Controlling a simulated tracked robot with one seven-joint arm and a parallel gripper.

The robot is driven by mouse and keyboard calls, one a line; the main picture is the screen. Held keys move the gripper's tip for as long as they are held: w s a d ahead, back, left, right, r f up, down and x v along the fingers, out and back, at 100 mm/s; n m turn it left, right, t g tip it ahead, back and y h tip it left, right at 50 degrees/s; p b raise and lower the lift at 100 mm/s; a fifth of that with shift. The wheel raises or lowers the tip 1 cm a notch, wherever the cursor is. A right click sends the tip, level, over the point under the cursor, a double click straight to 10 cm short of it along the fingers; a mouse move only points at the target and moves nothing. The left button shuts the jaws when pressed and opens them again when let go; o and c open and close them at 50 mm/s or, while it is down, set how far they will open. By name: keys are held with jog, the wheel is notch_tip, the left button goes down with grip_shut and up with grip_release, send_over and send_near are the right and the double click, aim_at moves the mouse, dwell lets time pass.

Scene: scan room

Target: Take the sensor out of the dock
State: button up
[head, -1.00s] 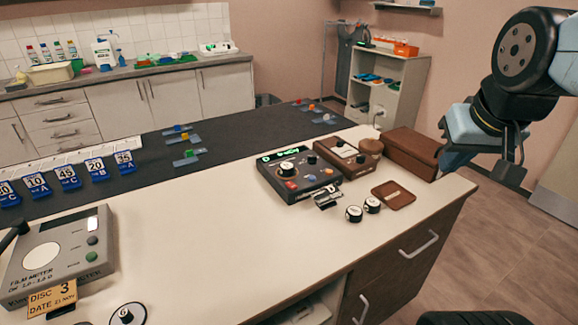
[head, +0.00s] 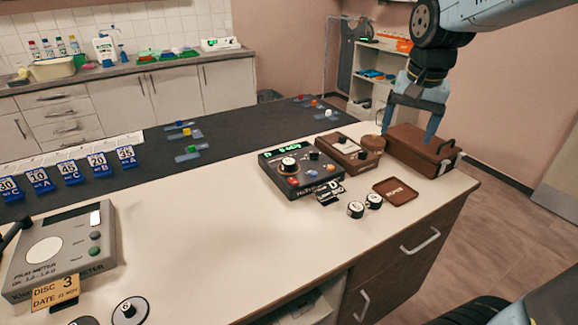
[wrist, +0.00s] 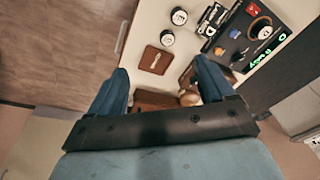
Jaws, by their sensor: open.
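My gripper (head: 410,128) is open and empty, pointing down above the brown case and round brown piece at the counter's right end. In the wrist view its fingers (wrist: 160,72) are spread wide. I cannot tell for sure which thing is the sensor or the dock. A brown unit (head: 346,151) with a pale top panel has the round brown piece (head: 373,144) at its right end. The round piece also shows between the fingers in the wrist view (wrist: 190,99). A black control box (head: 300,170) with a lit green display has a small black-and-white part (head: 329,192) at its front.
A brown case (head: 425,152) lies right of the round piece. A brown tray (head: 396,191) and two white-topped knobs (head: 355,209) (head: 373,201) lie in front. A grey film meter (head: 62,250) stands at the left. The middle of the white counter (head: 215,215) is clear.

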jog(key=w+a+f+m+g+h, duration=0.25)
jog(key=w+a+f, duration=0.35)
jog(key=w, duration=0.4)
jog(key=m+t+h, duration=0.6)
jog(key=m+h, duration=0.1)
jog(key=h, duration=0.3)
send_near(287, 161)
jog(key=x, duration=0.2)
jog(key=s+x, duration=0.1)
jog(key=shift+w+d+f+n, duration=0.2)
jog(key=shift+d+f+n, duration=0.05)
jog(key=shift+d, duration=0.25)
jog(key=shift+w+x, duration=0.2)
jog(key=shift+x, duration=1.15)
jog(key=shift+w+x, duration=0.15)
jog(key=shift+x, duration=1.2)
jog(key=shift+a+r, duration=0.1)
jog(key=shift+a, duration=0.1)
jog(key=shift+c, duration=0.4)
jog(key=c, duration=1.1)
